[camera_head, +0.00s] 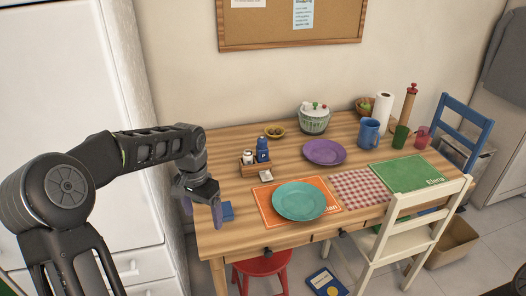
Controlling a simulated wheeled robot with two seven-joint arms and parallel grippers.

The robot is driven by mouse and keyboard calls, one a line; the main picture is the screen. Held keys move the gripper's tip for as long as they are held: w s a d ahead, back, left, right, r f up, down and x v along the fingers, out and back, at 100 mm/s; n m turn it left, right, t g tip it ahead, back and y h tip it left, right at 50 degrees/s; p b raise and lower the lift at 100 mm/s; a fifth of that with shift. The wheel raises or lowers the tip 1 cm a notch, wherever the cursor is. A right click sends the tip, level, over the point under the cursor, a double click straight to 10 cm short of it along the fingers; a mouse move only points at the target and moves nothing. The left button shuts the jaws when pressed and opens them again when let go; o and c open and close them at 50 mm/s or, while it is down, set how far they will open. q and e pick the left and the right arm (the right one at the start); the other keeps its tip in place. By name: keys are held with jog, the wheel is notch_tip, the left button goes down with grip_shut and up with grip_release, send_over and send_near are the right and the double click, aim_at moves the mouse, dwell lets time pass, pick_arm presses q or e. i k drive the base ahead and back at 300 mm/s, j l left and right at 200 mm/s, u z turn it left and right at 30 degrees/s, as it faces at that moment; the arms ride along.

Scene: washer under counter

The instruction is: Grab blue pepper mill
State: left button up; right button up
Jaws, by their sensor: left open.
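The blue pepper mill (262,150) stands upright in a small wooden caddy (248,168) at the left part of the table, beside a white shaker (246,157). My left gripper (203,211) hangs over the table's left edge, to the left of and nearer than the mill. It is open and apart from the mill. My right gripper is not in view.
The wooden table (295,155) holds an orange placemat (264,207) with a teal plate (299,201), a purple plate (324,152) and a salad spinner (314,122). A white chair (418,225) and red stool (262,268) stand at the front.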

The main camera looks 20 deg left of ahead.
aim_at(262, 156)
jog(key=i, duration=1.45)
